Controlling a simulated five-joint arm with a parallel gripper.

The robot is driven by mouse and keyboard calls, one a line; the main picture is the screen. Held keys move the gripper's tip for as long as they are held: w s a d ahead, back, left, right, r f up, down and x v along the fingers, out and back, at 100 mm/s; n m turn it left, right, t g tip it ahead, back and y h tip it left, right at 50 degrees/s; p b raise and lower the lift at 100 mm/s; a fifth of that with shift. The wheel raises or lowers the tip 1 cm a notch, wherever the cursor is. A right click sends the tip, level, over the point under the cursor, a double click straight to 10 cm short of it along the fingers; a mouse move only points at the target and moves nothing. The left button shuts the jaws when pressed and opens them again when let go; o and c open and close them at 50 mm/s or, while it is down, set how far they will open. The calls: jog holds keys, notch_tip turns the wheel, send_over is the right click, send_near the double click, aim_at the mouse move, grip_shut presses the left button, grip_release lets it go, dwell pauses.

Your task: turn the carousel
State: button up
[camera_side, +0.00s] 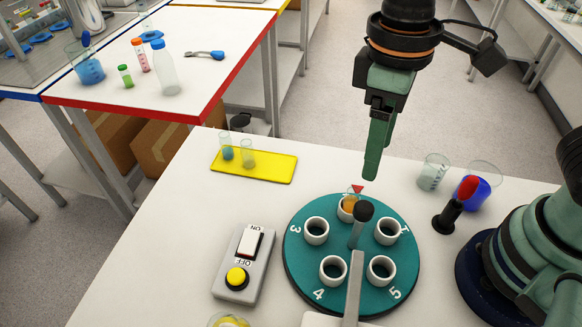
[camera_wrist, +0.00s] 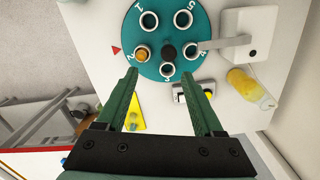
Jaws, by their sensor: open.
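The carousel (camera_side: 352,285) is a round teal disc with white numbers and several white ring holders, flat on the white table. It also shows in the wrist view (camera_wrist: 150,70). An orange sample (camera_side: 348,203) sits in the holder by number 2, beside a red triangle marker (camera_side: 357,188); the sample also shows in the wrist view (camera_wrist: 142,54). A black-topped knob (camera_side: 363,210) stands upright at the disc's centre, also seen in the wrist view (camera_wrist: 168,52). The other holders look empty. My gripper (camera_side: 372,172) is open and empty, above and behind the disc, touching nothing.
A grey ON/OFF switch box (camera_side: 240,285) stands left of the disc. A grey bar (camera_side: 353,285) reaches over its front. A yellow plate (camera_side: 275,168) with two tubes lies back left.

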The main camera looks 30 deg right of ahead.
aim_at(365, 207)
jog(key=shift+n, duration=0.5)
jog(key=f, duration=0.3)
jog(key=s+f, duration=0.1)
jog(key=f, duration=0.2)
jog(key=a+f, duration=0.1)
jog(key=f, duration=0.3)
jog(key=shift+s, duration=0.2)
grip_shut()
dwell(0.9)
